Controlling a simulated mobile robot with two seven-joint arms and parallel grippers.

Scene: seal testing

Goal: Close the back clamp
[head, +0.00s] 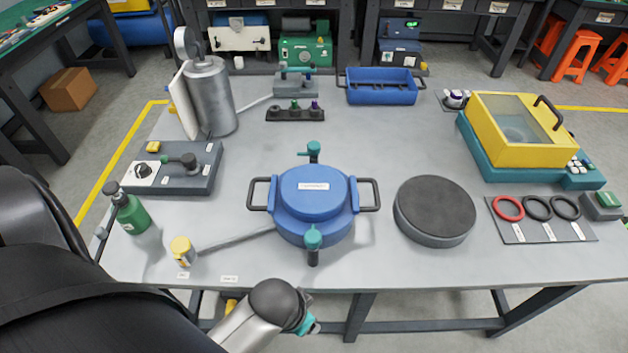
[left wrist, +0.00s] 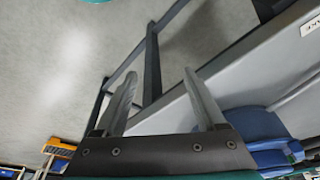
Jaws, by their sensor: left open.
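A blue round vessel (head: 312,200) with a flat lid and two dark side handles stands in the middle of the table. The back clamp (head: 314,150) is a teal-headed piece at the vessel's far edge; I cannot tell its exact lever position. A matching front clamp (head: 313,240) sits at the near edge. My left arm comes in at the bottom of the head view, near the table's front edge and apart from the vessel. In the left wrist view, my left gripper (left wrist: 160,75) has its fingers spread and empty. My right gripper is not in view.
A grey round disc (head: 434,208) lies right of the vessel. Behind are a dark rack (head: 296,114) and a blue tray (head: 382,94). A yellow-lidded box (head: 515,125) stands at right.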

